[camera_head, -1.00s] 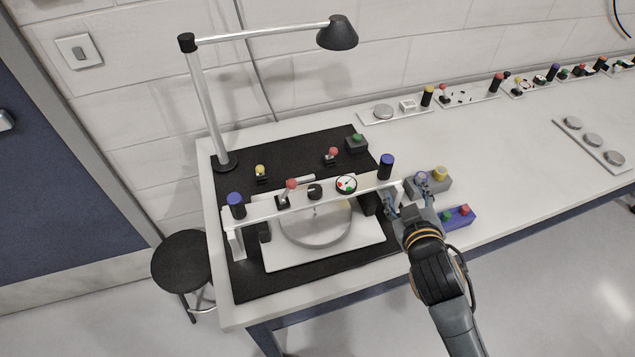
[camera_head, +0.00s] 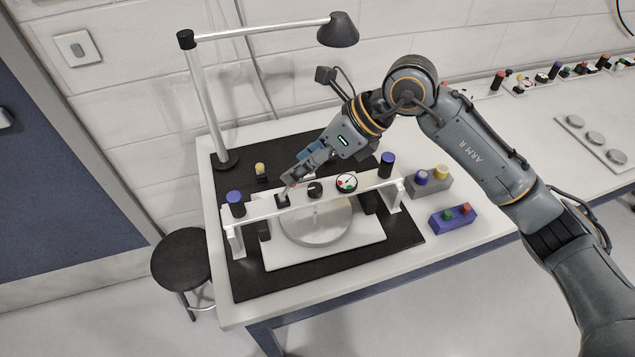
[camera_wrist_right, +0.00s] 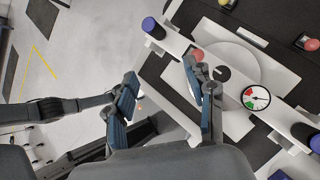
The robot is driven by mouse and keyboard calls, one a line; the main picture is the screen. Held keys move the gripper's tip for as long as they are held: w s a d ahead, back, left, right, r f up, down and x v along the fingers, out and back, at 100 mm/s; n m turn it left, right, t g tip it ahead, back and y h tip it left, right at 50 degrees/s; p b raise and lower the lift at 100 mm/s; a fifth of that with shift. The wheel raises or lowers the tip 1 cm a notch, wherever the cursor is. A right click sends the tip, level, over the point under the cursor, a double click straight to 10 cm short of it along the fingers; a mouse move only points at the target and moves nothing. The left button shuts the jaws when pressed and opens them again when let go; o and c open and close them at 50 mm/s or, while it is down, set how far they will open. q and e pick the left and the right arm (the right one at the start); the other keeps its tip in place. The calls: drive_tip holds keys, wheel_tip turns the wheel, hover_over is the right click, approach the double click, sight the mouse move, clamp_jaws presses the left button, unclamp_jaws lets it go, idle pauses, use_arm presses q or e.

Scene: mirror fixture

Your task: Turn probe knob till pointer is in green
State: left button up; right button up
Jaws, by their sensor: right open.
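A white bar (camera_head: 260,208) carries a small black knob (camera_head: 315,190) and a round white gauge (camera_head: 346,183) to its right. The gauge has red and green patches; in the right wrist view the gauge (camera_wrist_right: 256,98) has a dark pointer that seems off the green, but it is small. Left of the knob stands a red-ball lever, its black base (camera_head: 282,201) showing; its red ball (camera_wrist_right: 197,55) is partly behind a finger in the wrist view. My right gripper (camera_head: 291,179) is open and empty above the lever, left of the black knob (camera_wrist_right: 221,73). My left gripper is out of view.
Blue-capped posts (camera_head: 236,203) (camera_head: 386,165) stand at both bar ends. A round plate (camera_head: 315,228) lies under the bar. A lamp (camera_head: 205,105) rises behind left. Grey (camera_head: 428,183) and blue (camera_head: 452,217) button boxes stand at right. The front of the black mat is clear.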

drive_tip(key=w+d+t+h, duration=0.1)
drive_tip(key=w+d+h, duration=0.3)
drive_tip(key=d, duration=0.3)
drive_tip(key=p, duration=0.3)
approach(315, 188)
drive_tip(key=x, duration=0.7)
drive_tip(key=shift+r, duration=0.1)
drive_tip(key=shift+x, duration=0.85)
drive_tip(key=shift+c, duration=0.4)
clamp_jaws()
